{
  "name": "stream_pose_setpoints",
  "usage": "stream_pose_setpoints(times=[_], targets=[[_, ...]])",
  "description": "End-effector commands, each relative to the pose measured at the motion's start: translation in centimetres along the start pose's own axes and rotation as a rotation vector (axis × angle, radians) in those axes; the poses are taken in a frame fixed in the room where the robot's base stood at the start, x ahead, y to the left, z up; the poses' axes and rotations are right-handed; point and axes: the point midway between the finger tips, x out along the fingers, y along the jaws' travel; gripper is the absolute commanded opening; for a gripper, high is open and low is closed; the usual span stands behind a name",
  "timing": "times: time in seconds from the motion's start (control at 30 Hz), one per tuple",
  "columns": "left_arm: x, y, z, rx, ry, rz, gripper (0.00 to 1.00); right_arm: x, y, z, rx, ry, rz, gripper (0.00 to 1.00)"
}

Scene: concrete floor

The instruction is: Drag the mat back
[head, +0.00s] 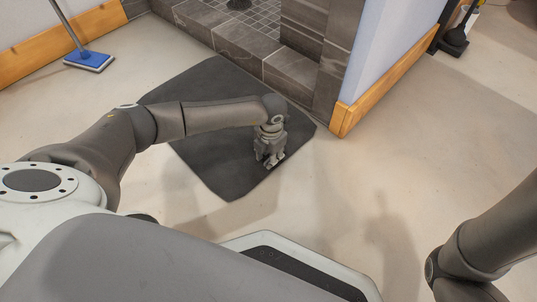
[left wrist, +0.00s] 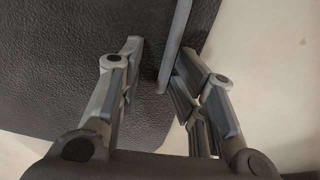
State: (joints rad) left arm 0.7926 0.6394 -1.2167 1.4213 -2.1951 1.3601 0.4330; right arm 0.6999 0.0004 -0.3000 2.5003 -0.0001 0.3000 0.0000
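The dark textured mat (head: 215,165) lies on the floor in front of the tiled shower step, partly hidden by my left arm. My left gripper (head: 270,160) points down over the mat's right part, close to its near right edge. In the left wrist view, the two fingers of the left gripper (left wrist: 155,78) stand apart over the mat (left wrist: 60,60). A thin grey raised strip (left wrist: 174,45) on the mat reaches into the gap between them. I see no clear contact with it. My right gripper is outside the view.
The tiled step (head: 250,48) borders the mat at the back. A wall corner with wooden baseboard (head: 345,118) stands at its right. A blue mop (head: 90,61) rests at the back left. Bare floor (head: 340,190) lies in front and to the right.

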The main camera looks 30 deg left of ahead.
Motion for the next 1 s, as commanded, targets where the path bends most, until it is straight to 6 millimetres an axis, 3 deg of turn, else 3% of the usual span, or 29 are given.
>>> stream_pose_setpoints(times=[0.33, 0.47, 0.8, 1.0], targets=[[0.2, -0.4, -0.3, 0.004, 0.007, -0.007, 0.34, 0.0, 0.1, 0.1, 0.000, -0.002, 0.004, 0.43], [-0.8, -0.4, -0.1, 0.004, 0.003, -0.008, 0.34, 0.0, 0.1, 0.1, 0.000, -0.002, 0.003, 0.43], [-7.8, -0.1, 0.0, 0.002, -0.002, -0.003, 0.34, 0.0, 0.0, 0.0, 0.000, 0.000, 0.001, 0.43], [-10.9, 0.0, 0.0, 0.000, 0.000, -0.002, 0.34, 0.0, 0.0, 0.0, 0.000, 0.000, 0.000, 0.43]])
